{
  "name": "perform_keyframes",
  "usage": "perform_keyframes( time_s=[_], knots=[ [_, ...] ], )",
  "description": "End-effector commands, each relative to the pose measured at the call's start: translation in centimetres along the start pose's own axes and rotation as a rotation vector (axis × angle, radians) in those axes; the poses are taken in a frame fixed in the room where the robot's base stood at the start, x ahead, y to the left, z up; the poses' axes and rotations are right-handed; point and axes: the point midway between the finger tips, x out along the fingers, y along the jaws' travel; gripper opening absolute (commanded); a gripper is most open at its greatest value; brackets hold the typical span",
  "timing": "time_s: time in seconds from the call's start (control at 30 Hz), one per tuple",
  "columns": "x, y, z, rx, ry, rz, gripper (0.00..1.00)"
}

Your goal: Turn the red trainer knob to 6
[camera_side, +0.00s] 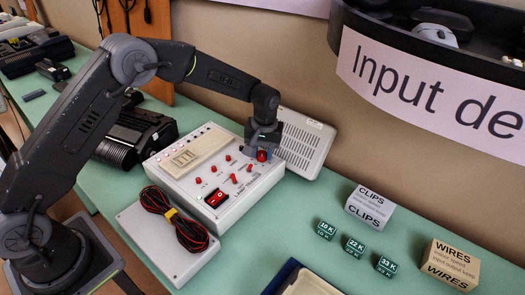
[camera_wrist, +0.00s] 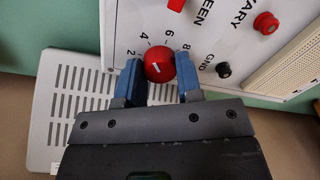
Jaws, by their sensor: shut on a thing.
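The red trainer knob (camera_wrist: 159,66) sits on the white trainer panel (camera_wrist: 135,25), with the printed numbers 2, 4, 6 and 8 around it. In the side view my gripper (camera_side: 263,148) points down over the knob (camera_side: 262,156) at the trainer's far right corner (camera_side: 278,172).
A red rocker switch (camera_side: 216,198) and several small red knobs share the panel. A grey vented lid (camera_side: 305,143) stands behind it. A white box with coiled cables (camera_side: 177,218) is in front. Small labelled boxes (camera_side: 369,206) lie right on the green table.

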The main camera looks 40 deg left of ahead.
Motion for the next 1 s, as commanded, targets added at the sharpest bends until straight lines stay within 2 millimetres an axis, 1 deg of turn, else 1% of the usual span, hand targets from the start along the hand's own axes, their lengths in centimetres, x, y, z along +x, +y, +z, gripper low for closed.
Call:
perform_keyframes(
  time_s=[0.6, 0.8, 1.0],
  knots=[
    [-0.10, 0.09, 0.08, 0.487, 0.027, 0.000, 0.09],
    [-0.10, 0.09, 0.10, 0.600, 0.032, 0.000, 0.09],
    [-0.10, 0.09, 0.11, 0.665, 0.035, 0.000, 0.09]
  ],
)
